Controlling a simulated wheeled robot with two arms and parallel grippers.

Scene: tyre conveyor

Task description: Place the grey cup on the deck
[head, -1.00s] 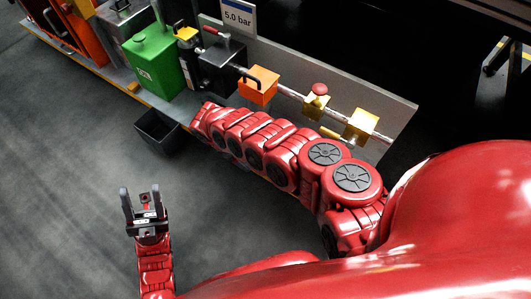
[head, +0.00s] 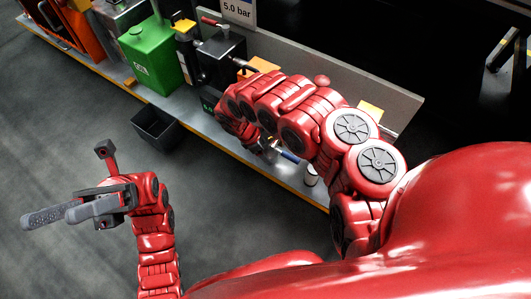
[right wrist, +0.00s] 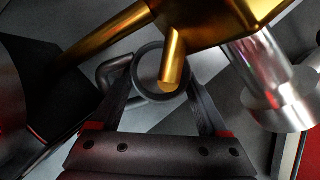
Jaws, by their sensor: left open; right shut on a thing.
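The grey cup (right wrist: 137,88) is between the fingers of my right gripper (right wrist: 160,100), which is shut on it in the right wrist view. Its round mouth faces the camera and a handle (right wrist: 108,72) sticks out to the left. A brass spout (right wrist: 172,62) overlaps the mouth in this view; I cannot tell if it touches. In the head view the right gripper (head: 268,149) is mostly hidden under my right arm, low over the grey deck (head: 240,151), and the cup cannot be made out. My left gripper (head: 62,213) is open and empty over the floor at the left.
A silver cylinder (right wrist: 270,85) stands right of the cup in the right wrist view. In the head view a small pale cylinder (head: 311,176) stands on the deck. A green can (head: 152,58), a black block (head: 219,55) and a back panel (head: 345,82) line the deck; a black bin (head: 157,126) is in front.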

